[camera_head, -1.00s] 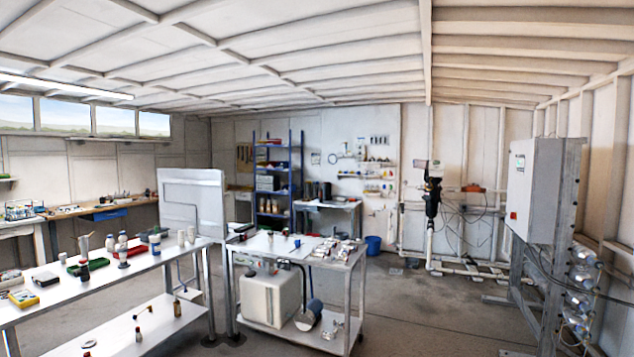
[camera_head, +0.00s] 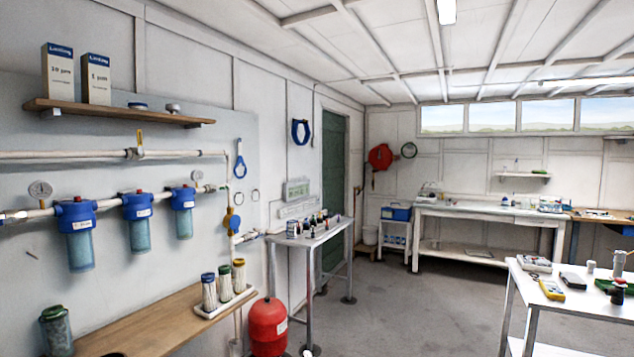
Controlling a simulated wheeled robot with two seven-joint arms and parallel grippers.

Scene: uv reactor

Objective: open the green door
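The green door (camera_head: 333,185) stands in the left wall, near the far corner, and looks shut. I see it at a steep angle. A small table hides part of its lower half. A small dark fitting (camera_head: 357,190) shows at its right edge; I cannot tell if it is the handle. Neither of my grippers shows in the head view.
The small white table (camera_head: 318,238) with bottles stands before the door. A red tank (camera_head: 268,326) and a wooden bench (camera_head: 165,318) line the left wall. A white table (camera_head: 572,302) stands at the right. The grey floor (camera_head: 410,300) between is clear.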

